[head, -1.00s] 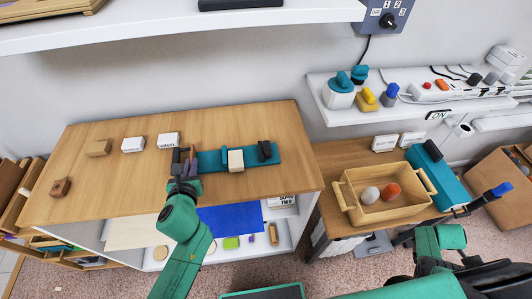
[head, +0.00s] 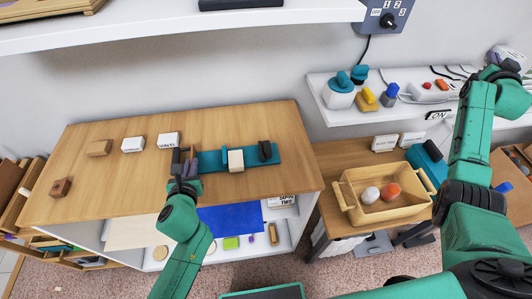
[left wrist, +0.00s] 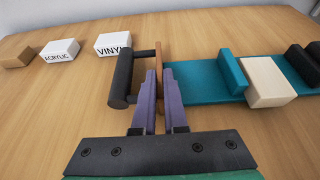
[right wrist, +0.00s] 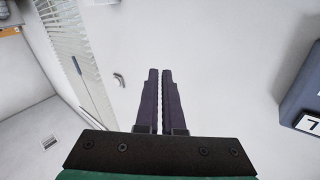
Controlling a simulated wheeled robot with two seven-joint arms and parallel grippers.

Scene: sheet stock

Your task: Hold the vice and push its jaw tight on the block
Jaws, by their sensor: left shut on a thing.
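The vice has a teal base (left wrist: 204,80) on the wooden bench, with an upright teal jaw (left wrist: 232,72) and a dark jaw (head: 265,150). The cream block (left wrist: 267,82) sits on the base against or very near the teal jaw; a gap shows between it and the dark jaw. A black handle (left wrist: 123,78) and a thin wooden plate (left wrist: 159,60) stand at the vice's left end. My left gripper (left wrist: 155,85) is shut on this plate, its fingers partly hiding it. My right gripper (right wrist: 159,80) is shut and empty, raised away from the vice at upper right.
Label blocks (head: 132,144) and wooden blocks (head: 99,148) lie on the bench's left. A wooden tray (head: 345,193) with two egg-shaped things stands to the right. A white shelf (head: 330,117) with plugs is behind it. Bench room in front of the vice is narrow.

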